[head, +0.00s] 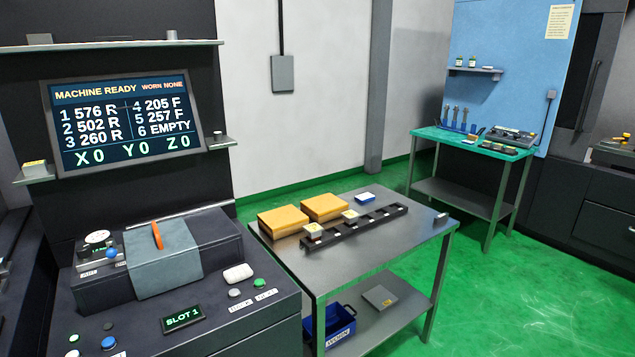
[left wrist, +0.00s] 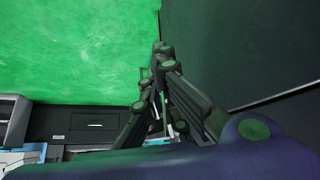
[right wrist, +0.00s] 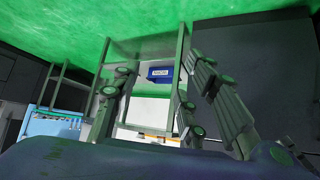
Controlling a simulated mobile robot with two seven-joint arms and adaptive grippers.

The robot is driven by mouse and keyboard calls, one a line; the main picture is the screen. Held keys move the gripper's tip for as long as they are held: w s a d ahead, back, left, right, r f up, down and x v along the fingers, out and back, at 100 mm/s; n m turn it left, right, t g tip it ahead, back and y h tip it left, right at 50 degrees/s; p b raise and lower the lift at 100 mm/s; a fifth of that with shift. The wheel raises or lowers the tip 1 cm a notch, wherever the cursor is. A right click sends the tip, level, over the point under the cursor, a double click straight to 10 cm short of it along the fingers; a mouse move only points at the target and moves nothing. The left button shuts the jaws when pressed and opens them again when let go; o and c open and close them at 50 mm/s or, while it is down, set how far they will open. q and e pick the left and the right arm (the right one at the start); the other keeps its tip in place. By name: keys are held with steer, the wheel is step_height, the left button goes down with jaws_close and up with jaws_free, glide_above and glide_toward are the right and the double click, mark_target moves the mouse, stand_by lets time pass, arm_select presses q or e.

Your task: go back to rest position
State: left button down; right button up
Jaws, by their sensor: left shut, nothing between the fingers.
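Neither gripper shows in the head view. My left gripper (left wrist: 160,52) shows in the left wrist view with its fingertips together and nothing between them; green floor (left wrist: 80,50) and a dark panel (left wrist: 230,45) lie beyond it. My right gripper (right wrist: 158,68) shows in the right wrist view with its fingers apart and nothing held. Beyond it are a metal table's frame and a blue bin (right wrist: 160,74), apart from the fingers.
A dark machine console (head: 230,335) with buttons and a lit screen (head: 125,122) stands at left. Beside it is a metal table (head: 365,255) with two yellow boxes and a black rack (head: 350,230). A green-topped bench (head: 455,142) stands farther back. Green floor (head: 520,290) is clear at right.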

arm_select(q)
steer(key=s+d+f+n+t+y, duration=0.1)
steer(key=s+d, duration=0.3)
steer(key=s, duration=0.7)
steer(key=s+d+f+n+t+y, duration=0.1)
steer(key=s+d+f+n, duration=0.3)
steer(key=s, duration=0.8)
steer(key=shift+s+d+f+t+y+p, duration=0.15)
steer(key=shift+d+f+t+y+p, duration=0.25)
steer(key=shift+y, duration=0.4)
steer(key=shift+r, duration=0.15)
